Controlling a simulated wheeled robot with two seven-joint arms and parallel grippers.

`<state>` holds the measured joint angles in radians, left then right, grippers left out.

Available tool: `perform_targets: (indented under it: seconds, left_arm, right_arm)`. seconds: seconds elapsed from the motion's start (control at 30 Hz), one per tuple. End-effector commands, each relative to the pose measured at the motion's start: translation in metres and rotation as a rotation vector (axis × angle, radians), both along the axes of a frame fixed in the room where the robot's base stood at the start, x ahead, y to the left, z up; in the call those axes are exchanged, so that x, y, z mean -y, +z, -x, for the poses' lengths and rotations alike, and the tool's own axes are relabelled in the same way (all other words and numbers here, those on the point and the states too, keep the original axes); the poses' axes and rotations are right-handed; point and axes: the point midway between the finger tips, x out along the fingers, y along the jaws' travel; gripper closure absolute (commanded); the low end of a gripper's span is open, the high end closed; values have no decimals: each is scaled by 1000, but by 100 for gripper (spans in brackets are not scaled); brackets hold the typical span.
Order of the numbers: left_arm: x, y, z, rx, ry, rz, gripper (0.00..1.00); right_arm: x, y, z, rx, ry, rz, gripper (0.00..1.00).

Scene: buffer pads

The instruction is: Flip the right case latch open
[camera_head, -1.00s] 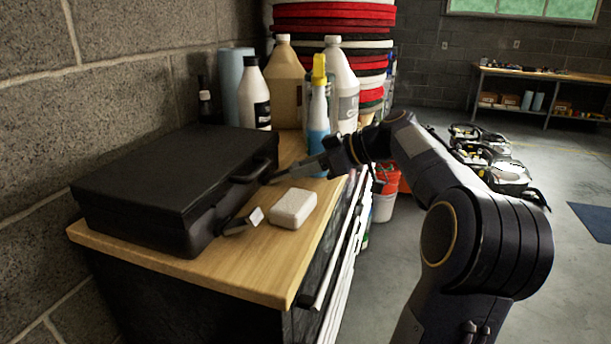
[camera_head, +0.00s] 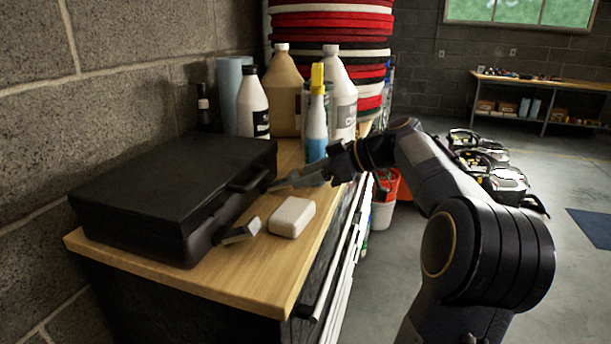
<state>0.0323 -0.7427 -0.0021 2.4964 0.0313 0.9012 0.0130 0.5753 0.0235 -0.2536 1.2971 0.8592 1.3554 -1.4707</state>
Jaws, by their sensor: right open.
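The black case (camera_head: 165,190) lies shut on the wooden bench top, its front with the handle (camera_head: 248,180) facing right. A small grey metal piece, which looks like a flipped latch (camera_head: 241,232), sticks out at the near end of the front. My right gripper (camera_head: 275,186) comes in from the right, open, with its fingertips by the far end of the case front, just past the handle. The far latch there is hidden or too small to tell, and I cannot tell whether the fingers touch the case. My left gripper is not in view.
A white block (camera_head: 292,217) lies on the bench top (camera_head: 240,275) near the case. A blue spray bottle (camera_head: 316,130), white bottles (camera_head: 253,105) and a tan jug (camera_head: 285,95) stand behind my right gripper. Stacked red, white and black pads (camera_head: 335,35) rise behind them.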

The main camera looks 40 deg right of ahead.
Motion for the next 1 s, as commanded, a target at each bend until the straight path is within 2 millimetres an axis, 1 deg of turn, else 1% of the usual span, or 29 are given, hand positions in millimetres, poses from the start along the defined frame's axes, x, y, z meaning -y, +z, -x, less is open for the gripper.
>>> perform_targets:
  seconds: [0.03, 0.2, 0.4, 0.53, 1.0]
  left_arm:
    - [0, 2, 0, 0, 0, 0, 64]
    - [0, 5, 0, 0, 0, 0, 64]
    - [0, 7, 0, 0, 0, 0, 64]
    - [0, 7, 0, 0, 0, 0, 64]
    - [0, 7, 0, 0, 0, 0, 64]
  right_arm:
    - [4, 6, 7, 2, -3, 2, 47]
    - [17, 19, 31, 0, -3, 3, 47]
    - [26, 29, 49, 0, -2, 1, 47]
    - [27, 30, 52, -1, 0, 0, 47]
    - [27, 30, 52, -1, 0, 0, 47]
